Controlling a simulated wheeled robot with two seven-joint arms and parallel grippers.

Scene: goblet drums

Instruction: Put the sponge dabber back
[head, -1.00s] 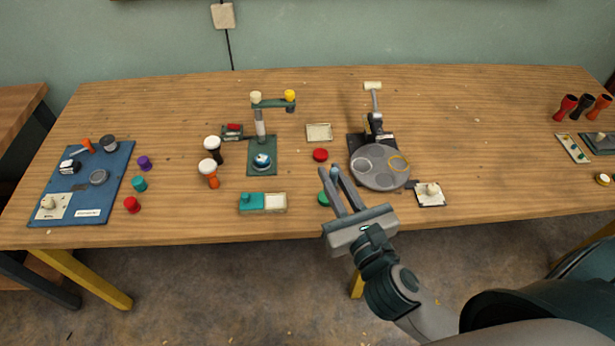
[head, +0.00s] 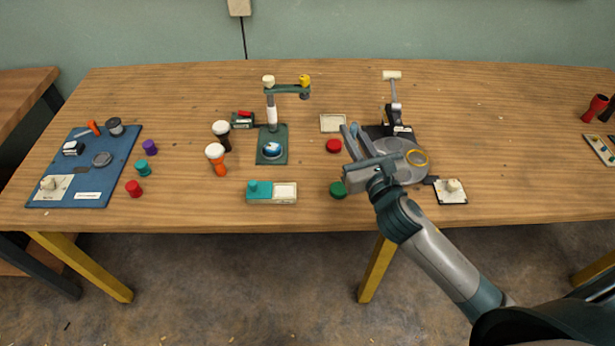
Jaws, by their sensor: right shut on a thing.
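I cannot pick out the sponge dabber with certainty. A pale knobbed piece (head: 453,185) stands on a white square pad at the right, and a similar pale knob (head: 48,183) stands on a card on the blue mat. A teal knobbed piece (head: 253,188) sits in the teal end of a two-part tray (head: 285,200). My right gripper (head: 350,132) is over the left edge of the grey round plate (head: 411,176), beside a red disc (head: 333,146). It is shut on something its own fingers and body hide. My left gripper is out of view.
A green stand (head: 272,160) with a blue-white ball and two goblet drums (head: 217,160) stand left of centre. A green disc (head: 338,190) lies near the front edge. The blue mat (head: 105,190) is at the far left. The table's back right is clear.

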